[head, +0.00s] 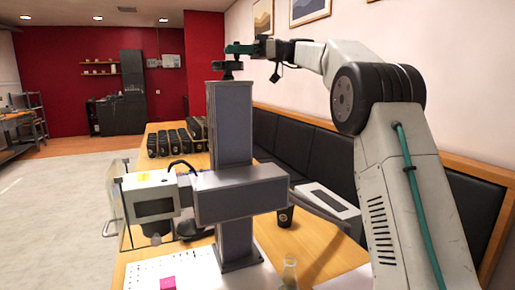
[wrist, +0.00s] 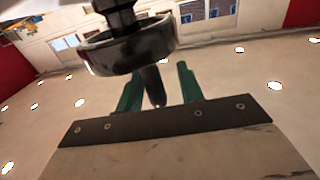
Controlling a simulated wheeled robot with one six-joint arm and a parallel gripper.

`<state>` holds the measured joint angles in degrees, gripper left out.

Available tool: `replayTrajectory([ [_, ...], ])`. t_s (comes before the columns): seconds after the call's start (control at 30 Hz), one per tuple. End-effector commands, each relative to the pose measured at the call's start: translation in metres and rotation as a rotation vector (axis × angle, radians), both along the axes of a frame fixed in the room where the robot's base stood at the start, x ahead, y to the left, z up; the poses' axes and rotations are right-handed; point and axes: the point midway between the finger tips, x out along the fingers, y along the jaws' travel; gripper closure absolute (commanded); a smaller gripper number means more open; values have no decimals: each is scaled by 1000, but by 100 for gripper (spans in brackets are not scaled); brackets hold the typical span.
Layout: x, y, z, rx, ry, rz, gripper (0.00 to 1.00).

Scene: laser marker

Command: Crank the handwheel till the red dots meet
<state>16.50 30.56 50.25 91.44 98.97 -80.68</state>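The laser marker's grey column (head: 230,125) stands on the table, with a dark handwheel (head: 227,66) on its top. In the wrist view the handwheel (wrist: 128,48) is a dark disc with a lighter rim, and a dark crank handle (wrist: 154,86) sticks out from it. My gripper (head: 236,48) is at the top of the column, by the wheel. In the wrist view its green fingers (wrist: 158,88) stand apart on either side of the handle, with a visible gap at the right finger. I cannot see any red dots.
A pink block (head: 168,283) lies on the white perforated plate (head: 200,268) below the laser head (head: 153,207). Black cups (head: 170,142) stand in rows farther back on the table. A dark cup (head: 285,217) and a white-topped device (head: 328,200) are right of the column.

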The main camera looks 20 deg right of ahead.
Motion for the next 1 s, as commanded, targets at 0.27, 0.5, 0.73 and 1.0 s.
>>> replayTrajectory([
  [0.27,-6,7,2,0,-1,-223,62],
  [0.5,-8,14,1,0,-1,-444,62],
  [0.73,-14,7,0,0,-1,-589,62],
  [1.0,-46,-32,0,0,-1,-587,62],
])
